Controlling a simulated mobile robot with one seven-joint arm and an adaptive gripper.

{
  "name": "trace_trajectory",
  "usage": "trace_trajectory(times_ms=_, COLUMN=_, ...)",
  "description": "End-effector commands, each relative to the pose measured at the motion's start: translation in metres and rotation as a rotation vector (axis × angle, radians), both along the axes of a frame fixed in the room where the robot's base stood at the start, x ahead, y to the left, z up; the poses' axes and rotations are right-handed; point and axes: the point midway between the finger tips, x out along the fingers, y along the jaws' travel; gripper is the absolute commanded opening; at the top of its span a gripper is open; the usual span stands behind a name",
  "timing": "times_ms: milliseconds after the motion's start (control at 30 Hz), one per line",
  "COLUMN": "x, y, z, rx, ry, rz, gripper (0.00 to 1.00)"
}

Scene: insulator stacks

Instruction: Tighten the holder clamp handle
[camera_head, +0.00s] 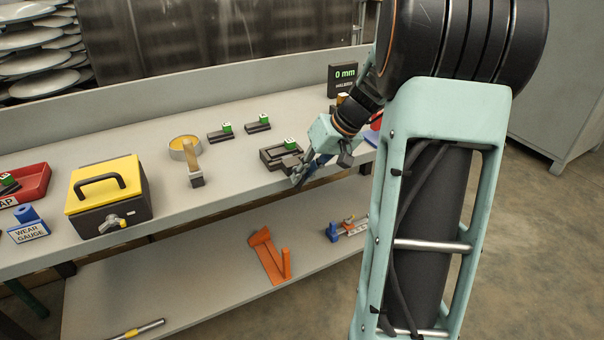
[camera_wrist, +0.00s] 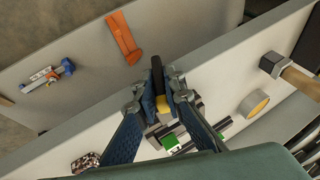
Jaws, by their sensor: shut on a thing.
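The dark holder (camera_head: 270,157) sits near the front edge of the bench top, with a small green-and-white block (camera_head: 289,143) on it. In the wrist view, the holder's dark and grey body (camera_wrist: 193,108) is partly hidden by my fingers, and the green face (camera_wrist: 170,141) shows between them. My gripper (camera_head: 299,174) is at the right front of the holder, over the bench edge. In the wrist view my gripper (camera_wrist: 160,92) is shut on the black clamp handle (camera_wrist: 157,68), which sticks out past the fingertips. A yellow part shows just below it. How tight the clamp is cannot be told.
A display (camera_head: 343,78) reading 0 mm stands behind my arm. The lower shelf holds an orange bracket (camera_head: 268,255) and a blue tool (camera_head: 333,231).

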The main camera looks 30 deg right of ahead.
Motion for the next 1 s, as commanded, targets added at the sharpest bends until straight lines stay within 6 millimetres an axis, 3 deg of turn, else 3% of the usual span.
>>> trace_trajectory(times_ms=1000, x=-0.0006, y=-0.0053, z=-0.0069, rx=0.953, ry=0.035, rz=0.000, gripper=0.00)
